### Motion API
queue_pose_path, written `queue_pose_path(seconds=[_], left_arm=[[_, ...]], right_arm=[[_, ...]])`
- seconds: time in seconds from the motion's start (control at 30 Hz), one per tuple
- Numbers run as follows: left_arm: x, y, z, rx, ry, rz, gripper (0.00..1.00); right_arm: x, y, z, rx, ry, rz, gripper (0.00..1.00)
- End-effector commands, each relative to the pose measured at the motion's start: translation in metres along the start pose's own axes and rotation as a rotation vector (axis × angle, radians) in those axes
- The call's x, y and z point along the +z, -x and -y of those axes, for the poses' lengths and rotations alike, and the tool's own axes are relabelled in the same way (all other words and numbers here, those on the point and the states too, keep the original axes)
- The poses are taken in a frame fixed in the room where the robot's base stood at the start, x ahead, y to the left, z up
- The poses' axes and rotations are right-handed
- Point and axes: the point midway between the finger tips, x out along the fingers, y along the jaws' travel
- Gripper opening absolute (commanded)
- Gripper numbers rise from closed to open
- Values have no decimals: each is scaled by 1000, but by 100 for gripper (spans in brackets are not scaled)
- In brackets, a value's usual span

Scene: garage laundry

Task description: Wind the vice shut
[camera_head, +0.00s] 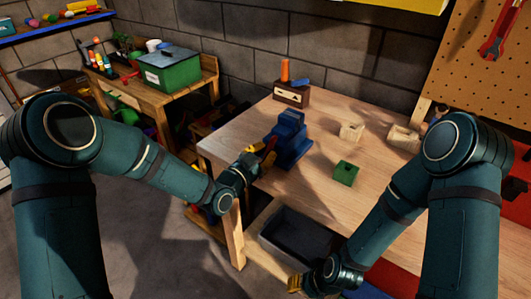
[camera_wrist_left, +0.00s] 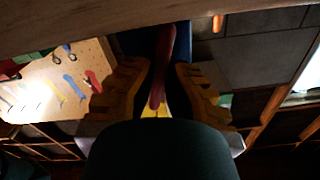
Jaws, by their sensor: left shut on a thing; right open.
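The blue vice (camera_head: 290,142) stands on the left edge of the wooden workbench (camera_head: 300,195). Its red handle shows in the left wrist view (camera_wrist_left: 161,70), running between the yellow fingers of my left gripper (camera_wrist_left: 160,82). In the head view my left gripper (camera_head: 262,158) is at the vice's near left side, shut on this handle; its fingers are partly hidden by the wrist. The gap between the vice jaws is too small to judge. My right gripper (camera_head: 296,284) is open, low by the front of the bench, away from the vice.
A dark grey bin (camera_head: 290,238) sits below the bench front, near my right gripper. A green box (camera_head: 170,74) is on the side table.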

Motion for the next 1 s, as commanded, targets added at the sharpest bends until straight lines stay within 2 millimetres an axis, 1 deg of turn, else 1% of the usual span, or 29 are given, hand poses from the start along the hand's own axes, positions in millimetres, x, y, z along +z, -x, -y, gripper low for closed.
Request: queue_pose_path(seconds=[0.23,0.27,0.3,0.33,0.63,0.73,0.87,1.0], left_arm=[[2,1,0,1,0,4,0],[2,1,0,1,0,4,19],[1,1,0,1,0,3,33],[1,1,0,1,1,3,44],[0,1,0,0,1,1,44],[0,5,0,-1,1,1,44],[0,22,0,0,1,2,44],[1,51,1,-2,1,4,44]], right_arm=[[0,0,0,0,0,0,43],[0,0,0,0,0,0,43],[0,0,0,0,0,0,43],[0,0,0,0,0,0,43],[0,0,0,0,0,0,43],[0,0,0,0,0,0,43],[0,0,0,0,0,0,43],[0,0,0,0,0,0,43]])
